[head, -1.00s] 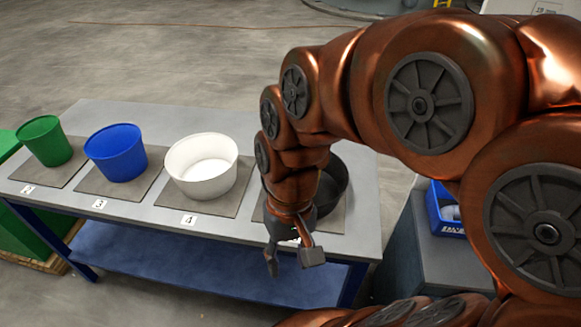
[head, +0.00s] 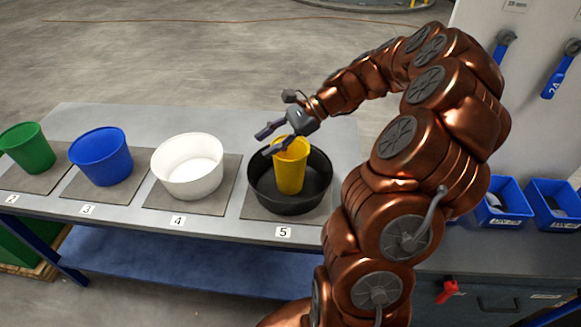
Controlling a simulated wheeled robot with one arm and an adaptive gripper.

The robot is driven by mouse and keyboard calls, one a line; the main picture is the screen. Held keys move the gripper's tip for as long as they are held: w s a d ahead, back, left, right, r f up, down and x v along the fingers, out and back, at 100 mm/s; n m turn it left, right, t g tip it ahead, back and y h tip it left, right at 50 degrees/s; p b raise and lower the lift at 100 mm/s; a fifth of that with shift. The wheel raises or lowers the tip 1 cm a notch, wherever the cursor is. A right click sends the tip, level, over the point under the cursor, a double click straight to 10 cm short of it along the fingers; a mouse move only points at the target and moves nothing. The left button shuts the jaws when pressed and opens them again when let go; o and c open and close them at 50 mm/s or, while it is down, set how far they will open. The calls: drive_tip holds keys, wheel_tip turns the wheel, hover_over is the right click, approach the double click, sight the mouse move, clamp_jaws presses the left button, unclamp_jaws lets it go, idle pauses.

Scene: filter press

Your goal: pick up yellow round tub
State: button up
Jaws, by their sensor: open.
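A yellow round tub (head: 291,172) stands upright inside a wide black round tub (head: 262,200) on the mat marked 5. My gripper (head: 267,142) is open and empty, above and slightly left of the yellow tub's rim. One finger overlaps the rim in the picture; I cannot tell whether it touches. The other finger points left, clear of the tub. Part of the yellow rim is hidden behind the gripper.
On the same grey table (head: 340,140) stand a white tub (head: 187,178), a blue tub (head: 101,157) and a green tub (head: 26,148), left of the black tub.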

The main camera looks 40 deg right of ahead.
drive_tip(key=w+d+f+m+t, duration=0.15)
drive_tip(key=d+m, duration=0.25)
drive_tip(key=d, duration=0.4)
drive_tip(key=s+d+f+m+t, duration=0.1)
drive_tip(key=d+f+m+t, duration=0.25)
drive_tip(key=d, duration=0.35)
drive_tip(key=shift+h, duration=0.3)
drive_tip(key=shift+w+d+p+x, duration=0.15)
drive_tip(key=shift+p+x, duration=0.45)
drive_tip(key=shift+x, duration=0.65)
drive_tip(key=shift+w+d+p+x, duration=0.1)
drive_tip(key=shift+w+p+x, duration=0.1)
drive_tip(key=shift+p+x, duration=0.75)
drive_tip(key=shift+w+d+p+x, duration=0.1)
drive_tip(key=shift+w+p+x, duration=0.15)
drive_tip(key=shift+x, duration=1.25)
drive_tip(key=shift+s+r, duration=0.15)
clamp_jaws()
